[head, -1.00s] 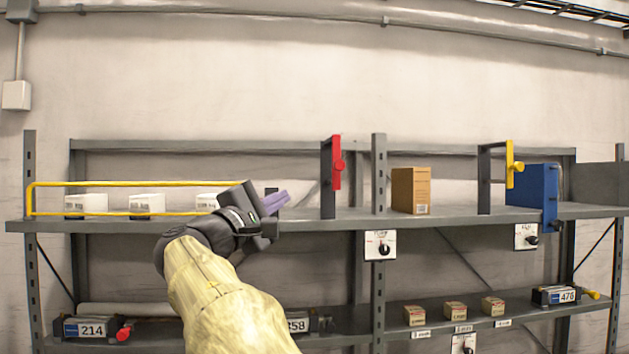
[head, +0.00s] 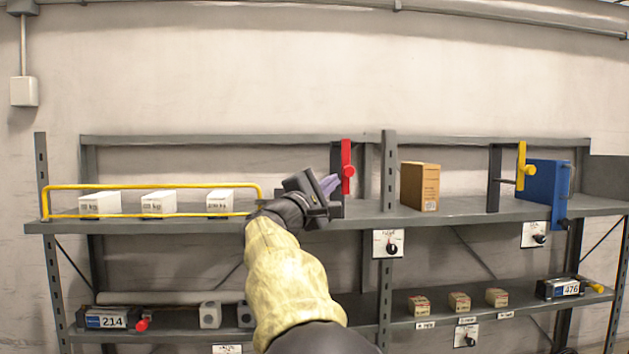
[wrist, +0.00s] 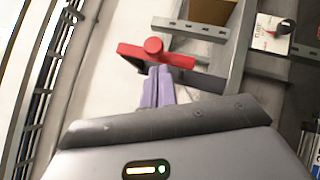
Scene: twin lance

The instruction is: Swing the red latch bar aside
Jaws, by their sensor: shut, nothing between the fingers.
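The red latch bar (head: 346,166) stands upright at the front of a dark grey bracket on the upper shelf, with a round red knob on its face. In the wrist view the red latch bar (wrist: 178,61) lies across the picture just beyond my fingertips. My gripper (head: 328,183) is shut and empty, with its purple fingers together, just left of the bar. In the wrist view my gripper (wrist: 157,75) has its tips at or very near the bar beside the knob. I cannot tell whether they touch. My gripper hides the lower part of the bracket in the head view.
A brown carton (head: 419,186) stands right of the post (head: 388,170). A yellow latch bar (head: 521,165) and a blue box (head: 547,188) are farther right. A yellow rail (head: 150,187) fronts white boxes at left. A dial panel (head: 388,243) hangs below the shelf.

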